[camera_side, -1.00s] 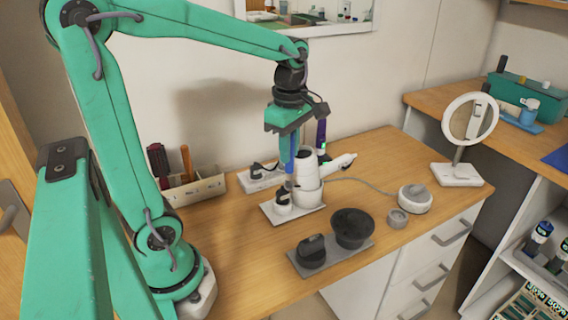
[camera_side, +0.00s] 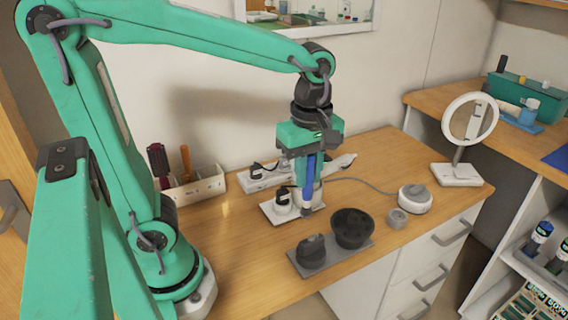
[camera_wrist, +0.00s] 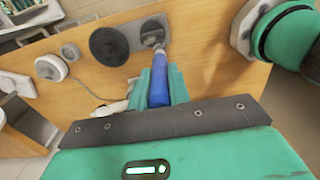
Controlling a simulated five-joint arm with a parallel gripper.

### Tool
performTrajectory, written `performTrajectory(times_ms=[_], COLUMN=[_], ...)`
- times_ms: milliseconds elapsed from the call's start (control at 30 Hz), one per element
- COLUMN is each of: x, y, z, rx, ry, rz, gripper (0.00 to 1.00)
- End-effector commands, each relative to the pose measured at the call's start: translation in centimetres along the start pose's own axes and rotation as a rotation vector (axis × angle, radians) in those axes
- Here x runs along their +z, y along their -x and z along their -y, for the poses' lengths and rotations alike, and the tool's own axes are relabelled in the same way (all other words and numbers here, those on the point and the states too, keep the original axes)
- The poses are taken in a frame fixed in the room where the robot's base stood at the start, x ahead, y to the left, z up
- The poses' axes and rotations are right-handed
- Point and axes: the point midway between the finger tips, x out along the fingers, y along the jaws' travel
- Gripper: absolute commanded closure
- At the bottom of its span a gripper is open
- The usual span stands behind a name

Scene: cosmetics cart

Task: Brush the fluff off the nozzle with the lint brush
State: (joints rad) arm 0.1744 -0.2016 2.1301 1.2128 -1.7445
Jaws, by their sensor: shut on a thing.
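My gripper (camera_side: 306,163) is shut on the lint brush (camera_side: 307,185), which has a blue handle and a greyish tip pointing down. The wrist view shows the brush (camera_wrist: 159,82) between the green fingers. A dark nozzle (camera_side: 311,251) stands on a grey tray (camera_side: 350,262), beside a dark bowl-shaped attachment (camera_side: 351,229). In the side view the brush is behind the nozzle, apart from it. In the wrist view the brush tip points towards the nozzle (camera_wrist: 153,32). I cannot make out any fluff.
A white round base (camera_side: 415,199), a small grey cup (camera_side: 397,218) and a round mirror (camera_side: 469,118) are to the right. A tool holder (camera_side: 195,187) is at left. The front-left tabletop is clear.

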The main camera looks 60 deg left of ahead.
Motion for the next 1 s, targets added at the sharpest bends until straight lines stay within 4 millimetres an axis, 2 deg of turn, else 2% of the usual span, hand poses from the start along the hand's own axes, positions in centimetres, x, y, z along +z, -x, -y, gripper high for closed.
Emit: performTrajectory(times_ms=[267,867,1000], x=[0.0,0.0,0.0], y=[-1.9,-7.7,-7.8], z=[0.0,0.0,-1.3], rx=[-0.003,-0.004,-0.002], ry=[0.001,0.002,0.002], rz=[0.000,-0.001,0.000], gripper=[1.00,1.00,1.00])
